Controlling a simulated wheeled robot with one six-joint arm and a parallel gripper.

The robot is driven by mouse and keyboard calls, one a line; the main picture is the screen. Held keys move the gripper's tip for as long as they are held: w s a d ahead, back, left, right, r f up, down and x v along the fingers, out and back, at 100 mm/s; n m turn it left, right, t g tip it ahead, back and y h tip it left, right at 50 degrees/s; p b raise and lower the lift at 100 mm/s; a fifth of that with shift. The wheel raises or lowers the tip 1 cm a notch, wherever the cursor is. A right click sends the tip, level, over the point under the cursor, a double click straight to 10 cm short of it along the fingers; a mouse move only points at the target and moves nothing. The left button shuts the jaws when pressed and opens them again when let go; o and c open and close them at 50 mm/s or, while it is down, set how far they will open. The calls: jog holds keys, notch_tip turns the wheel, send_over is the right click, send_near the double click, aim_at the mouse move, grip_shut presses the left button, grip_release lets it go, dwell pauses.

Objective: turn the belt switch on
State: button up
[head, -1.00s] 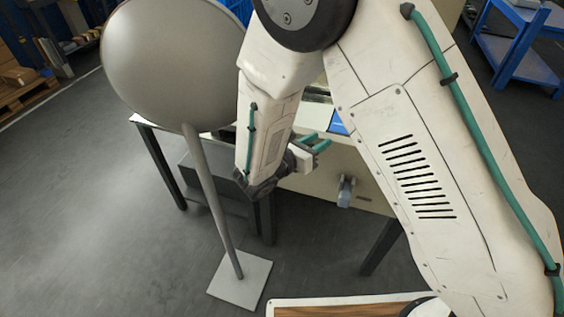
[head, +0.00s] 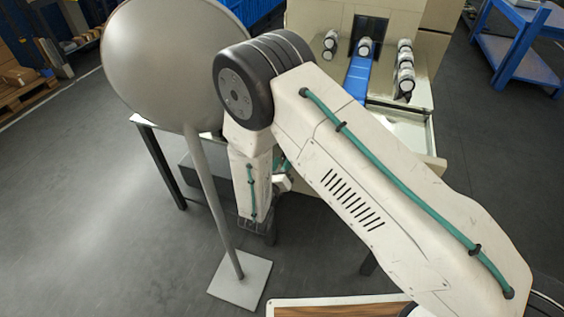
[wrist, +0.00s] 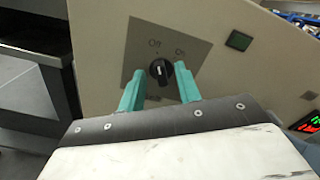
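The belt switch is a black rotary knob (wrist: 160,71) on a grey plate (wrist: 140,62) marked Off and On, on the beige machine's front. Its pale mark appears to point up toward Off. My gripper (wrist: 158,68) is open, with one teal finger on each side of the knob in the wrist view. Whether the fingers touch the knob I cannot tell. In the head view my gripper (head: 282,168) is mostly hidden behind my arm, and the switch is hidden too.
In the head view, a grey round-topped stand (head: 205,190) is left of my arm. The blue belt (head: 358,78) and several wrapped rolls (head: 404,75) are on the machine.

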jog(key=shift+w+d, duration=0.15)
jog(key=shift+w, duration=0.2)
grip_shut()
